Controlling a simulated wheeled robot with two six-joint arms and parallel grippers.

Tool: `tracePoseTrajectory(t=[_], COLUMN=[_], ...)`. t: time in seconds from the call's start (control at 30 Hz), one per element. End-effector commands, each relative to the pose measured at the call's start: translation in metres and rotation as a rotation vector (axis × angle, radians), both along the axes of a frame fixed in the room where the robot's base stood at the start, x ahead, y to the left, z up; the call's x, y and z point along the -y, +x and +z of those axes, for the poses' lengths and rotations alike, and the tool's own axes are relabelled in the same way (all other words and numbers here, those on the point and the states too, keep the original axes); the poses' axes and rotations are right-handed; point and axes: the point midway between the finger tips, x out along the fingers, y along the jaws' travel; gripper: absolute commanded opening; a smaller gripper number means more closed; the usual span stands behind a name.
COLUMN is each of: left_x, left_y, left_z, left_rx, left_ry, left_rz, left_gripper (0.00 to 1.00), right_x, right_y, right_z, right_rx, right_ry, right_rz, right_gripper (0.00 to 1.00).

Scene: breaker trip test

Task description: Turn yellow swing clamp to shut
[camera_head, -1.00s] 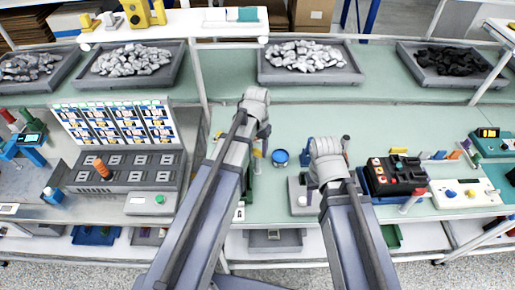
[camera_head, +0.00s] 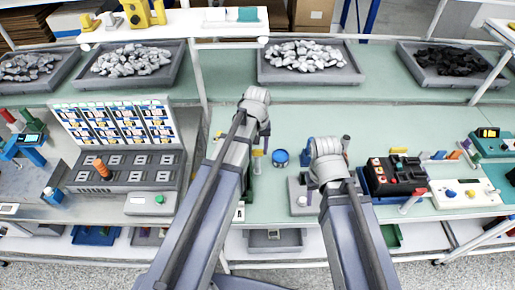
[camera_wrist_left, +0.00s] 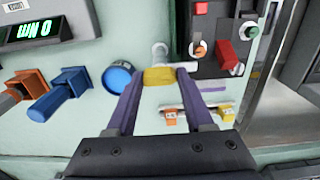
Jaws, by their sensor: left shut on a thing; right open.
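The yellow swing clamp (camera_wrist_left: 158,76) is in the middle of the left wrist view, beside a pale round post (camera_wrist_left: 160,54). A small yellow part of it also shows in the head view (camera_head: 257,153), below my left wrist. My left gripper (camera_wrist_left: 160,82) is shut on the yellow piece, with one purple finger on each side. Its fingers are mostly hidden by the arm in the head view. My right gripper (camera_head: 328,172) hangs over the bench to the right, and its fingertips are hidden behind its wrist.
A blue round container (camera_wrist_left: 116,76) stands left of the clamp. A panel with red and green knobs (camera_wrist_left: 215,45) is close on the right. A black control box (camera_head: 395,176) stands right of my right arm.

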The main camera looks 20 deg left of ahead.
Motion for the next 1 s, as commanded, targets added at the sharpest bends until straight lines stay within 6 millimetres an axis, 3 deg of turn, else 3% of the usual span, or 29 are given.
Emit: tracePoseTrajectory(t=[0.37,0.4,0.67,1.0], left_x=[0.0000,0.0000,-0.0001,0.0000], left_y=[-0.0003,-0.0003,-0.0001,0.0000], left_z=[-0.0001,-0.0001,-0.0001,0.0027], left_rx=[-0.001,-0.001,0.000,0.000], left_ry=[0.000,0.000,0.000,0.000], left_rz=[0.006,0.006,0.005,0.004], left_gripper=[0.00,0.55,0.82,0.82], right_x=[0.0000,0.0000,0.0000,0.0001], right_y=[0.0000,0.0000,0.0000,0.0000], right_z=[-0.0001,-0.0001,-0.0001,0.0027], right_rx=[0.000,0.000,0.000,0.000], right_ry=[0.000,0.000,0.000,0.000], right_rz=[0.000,0.000,0.000,0.000], right_gripper=[0.50,0.50,0.50,0.50])
